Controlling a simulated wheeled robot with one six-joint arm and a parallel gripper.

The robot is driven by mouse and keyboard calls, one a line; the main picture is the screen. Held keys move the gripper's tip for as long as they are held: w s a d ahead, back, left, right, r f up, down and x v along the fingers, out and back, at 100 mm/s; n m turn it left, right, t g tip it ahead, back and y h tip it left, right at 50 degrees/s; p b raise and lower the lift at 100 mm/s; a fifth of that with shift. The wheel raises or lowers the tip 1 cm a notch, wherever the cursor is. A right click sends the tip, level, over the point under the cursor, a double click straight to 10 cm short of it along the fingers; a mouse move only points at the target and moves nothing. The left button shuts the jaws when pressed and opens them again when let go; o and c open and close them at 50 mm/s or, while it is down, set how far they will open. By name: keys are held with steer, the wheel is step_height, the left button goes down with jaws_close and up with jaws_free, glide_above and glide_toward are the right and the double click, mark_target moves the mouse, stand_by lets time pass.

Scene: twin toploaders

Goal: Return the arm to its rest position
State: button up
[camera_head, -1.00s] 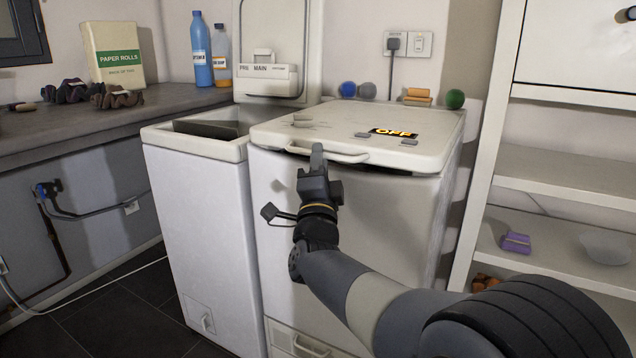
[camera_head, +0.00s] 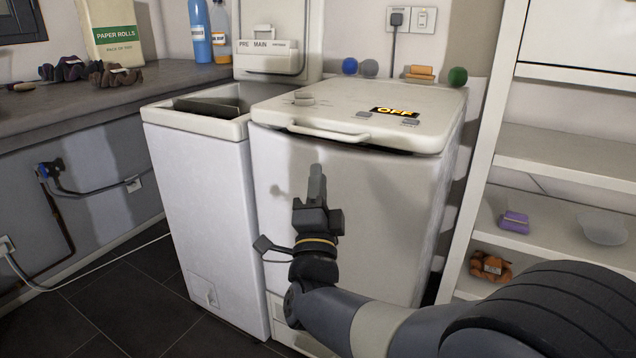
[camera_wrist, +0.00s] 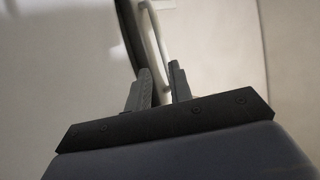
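My gripper (camera_head: 317,180) is in front of the right toploader's (camera_head: 375,200) white front panel, below the lid handle (camera_head: 328,133) and apart from it. In the wrist view my gripper (camera_wrist: 160,72) has its two fingers a little apart with nothing held between them. The handle (camera_wrist: 157,40) shows beyond the fingertips. The right toploader's lid (camera_head: 350,112) is down, with a dark gap under its front edge. Its panel (camera_head: 394,111) reads OFF. My arm hides the lower front of this machine.
The left toploader (camera_head: 200,215) stands beside it with its lid (camera_head: 272,30) raised. A grey counter (camera_head: 60,125) is at the left, holding a paper rolls box (camera_head: 112,35) and bottles. Open shelves (camera_head: 565,160) stand at the right, close to my arm.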

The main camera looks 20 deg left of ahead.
steer(key=shift+w, duration=0.1)
steer(key=b, duration=0.2)
glide_toward(322, 121)
steer(key=x, duration=0.4)
steer(key=shift+w+a+r, duration=0.15)
steer(key=shift+w+r, duration=0.35)
steer(key=shift+f, duration=0.15)
